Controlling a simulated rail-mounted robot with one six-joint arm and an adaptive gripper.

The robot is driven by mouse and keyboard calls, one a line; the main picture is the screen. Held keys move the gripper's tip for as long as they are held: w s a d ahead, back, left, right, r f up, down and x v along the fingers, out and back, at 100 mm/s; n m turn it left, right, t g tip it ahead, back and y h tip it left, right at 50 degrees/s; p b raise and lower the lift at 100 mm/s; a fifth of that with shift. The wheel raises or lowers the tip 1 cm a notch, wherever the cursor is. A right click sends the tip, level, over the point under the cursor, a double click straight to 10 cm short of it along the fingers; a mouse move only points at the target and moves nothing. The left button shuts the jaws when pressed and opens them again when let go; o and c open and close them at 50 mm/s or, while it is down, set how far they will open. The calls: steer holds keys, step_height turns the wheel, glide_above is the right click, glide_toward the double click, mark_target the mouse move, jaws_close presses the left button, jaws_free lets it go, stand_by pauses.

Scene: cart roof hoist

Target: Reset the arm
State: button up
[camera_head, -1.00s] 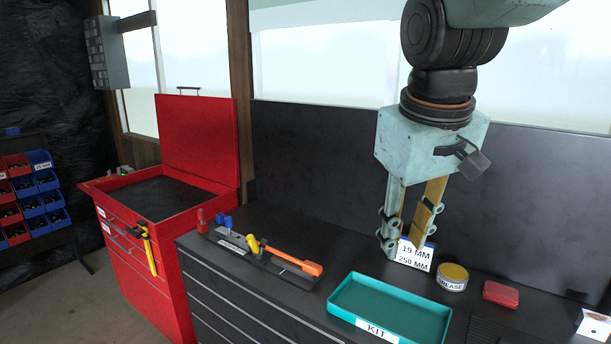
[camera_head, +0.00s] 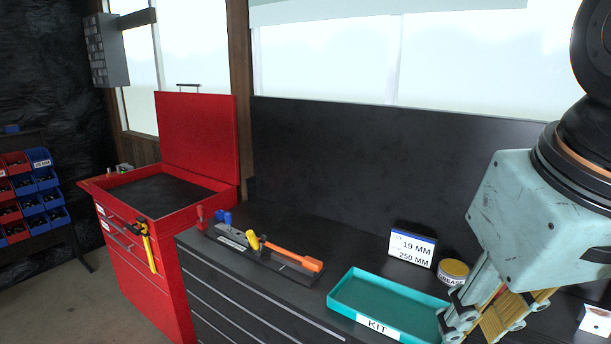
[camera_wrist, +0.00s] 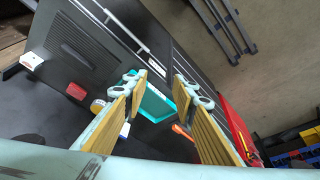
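My gripper (camera_head: 478,318) is at the lower right of the head view, above the right end of the black bench. It is tilted, with its fingers pointing down and to the left. In the wrist view my gripper (camera_wrist: 160,82) has its two yellow-padded fingers spread apart, with nothing held between them. The teal KIT tray (camera_head: 352,279) sits on the bench just left of the fingers and looks empty. In the wrist view the tray (camera_wrist: 156,105) shows partly between and beyond the fingers.
A sign (camera_head: 412,245) reading 19 MM 250 MM and a grease tin (camera_head: 453,271) stand behind the tray. A black holder (camera_head: 240,246) with coloured-handled tools lies left on the bench (camera_head: 300,224). A red tool chest (camera_head: 138,206) stands open at left, beside blue and red bins (camera_head: 45,190).

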steer(key=shift+m, duration=0.4)
steer(key=shift+s+d+f, duration=0.1)
steer(key=shift+s+f, duration=0.25)
steer(key=shift+s, duration=0.45)
steer(key=shift+s+f, duration=0.35)
steer(key=shift+s, duration=0.45)
steer(key=shift+s+d+f, duration=0.1)
steer(key=shift+s+f, duration=0.25)
steer(key=shift+s, duration=0.45)
